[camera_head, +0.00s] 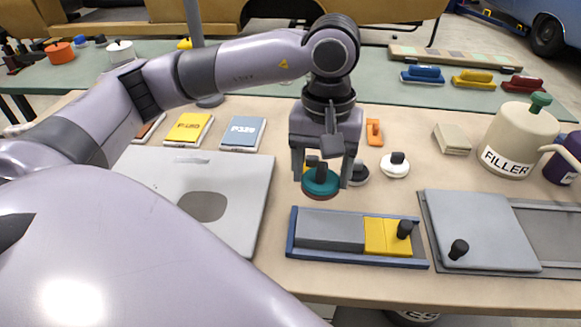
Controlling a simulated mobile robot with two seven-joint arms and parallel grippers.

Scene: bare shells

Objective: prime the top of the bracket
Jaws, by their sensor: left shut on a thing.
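My left gripper (325,158) is shut on a round teal pad (321,186) by its dark knob. It holds the pad over the table, behind the blue tray (291,246); I cannot tell whether the pad touches the table. The tray has a grey part on the left and a yellow part (375,236) with a black knob on the right. A black round pad (358,174) and a white round pad (396,170) sit just right of the held pad. I cannot pick out a bracket or a primer label. My right gripper is out of view.
A light panel (245,175) with a dark patch lies left. A grey lid (480,222) with a black knob lies right. A filler can (515,143), a purple can (563,168) and a beige block (452,139) stand back right. Sandpaper packs (243,134) lie behind the panel.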

